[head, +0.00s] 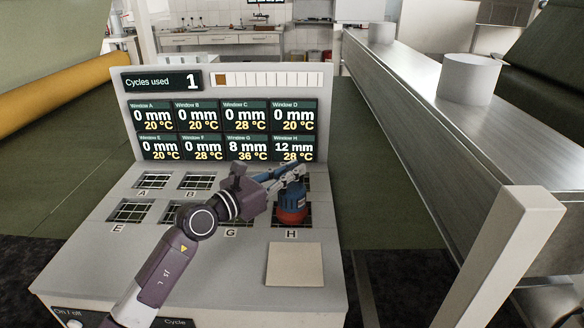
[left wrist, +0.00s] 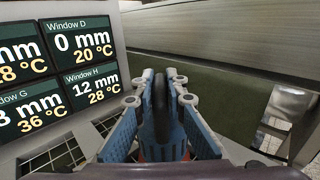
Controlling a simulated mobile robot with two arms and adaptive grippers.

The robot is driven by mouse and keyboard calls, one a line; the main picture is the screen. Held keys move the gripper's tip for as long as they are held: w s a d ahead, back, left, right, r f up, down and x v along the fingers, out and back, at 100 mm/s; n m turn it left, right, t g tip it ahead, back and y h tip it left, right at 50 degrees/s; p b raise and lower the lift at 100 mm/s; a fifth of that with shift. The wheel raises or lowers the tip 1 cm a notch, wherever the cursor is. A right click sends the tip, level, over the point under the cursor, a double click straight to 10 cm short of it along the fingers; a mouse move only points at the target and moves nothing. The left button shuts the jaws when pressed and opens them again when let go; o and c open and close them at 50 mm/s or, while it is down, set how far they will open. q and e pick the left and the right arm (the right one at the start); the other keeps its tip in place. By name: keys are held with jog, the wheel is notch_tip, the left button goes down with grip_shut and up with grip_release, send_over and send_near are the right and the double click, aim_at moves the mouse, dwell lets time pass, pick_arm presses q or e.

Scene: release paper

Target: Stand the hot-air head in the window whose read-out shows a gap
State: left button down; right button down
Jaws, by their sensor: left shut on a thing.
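The hot-air head (head: 292,210) has a blue body and a red lower part. It stands upright at the window marked H in the front row, in the head view; I cannot tell whether it touches the grid. My left gripper (head: 296,172) is shut on its top. In the left wrist view the fingers (left wrist: 163,78) are close together, with blue and a little red around and below them. The read-out panel (head: 222,114) shows 12 mm and 28 °C for Window H, 8 mm and 36 °C for Window G, and 0 mm for the others. My right gripper is not in view.
Cycles used reads 1. Grid windows such as E (head: 131,211) and A (head: 152,180) are uncovered; my left arm partly hides others. A bare beige square plate (head: 295,265) lies in front of H. A metal beam (head: 432,110) and a pale post (head: 505,250) stand right.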

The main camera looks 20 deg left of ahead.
pick_arm(q)
jog(key=shift+r, duration=0.25)
jog(key=shift+f, duration=0.15)
jog(key=c, duration=2.2)
grip_release()
jog(key=shift+f, duration=0.25)
jog(key=shift+o, duration=1.2)
jog(key=shift+r, duration=0.1)
jog(key=shift+r, duration=0.15)
jog(key=v, duration=0.7)
jog(key=shift+s, duration=0.3)
jog(key=shift+a, duration=0.1)
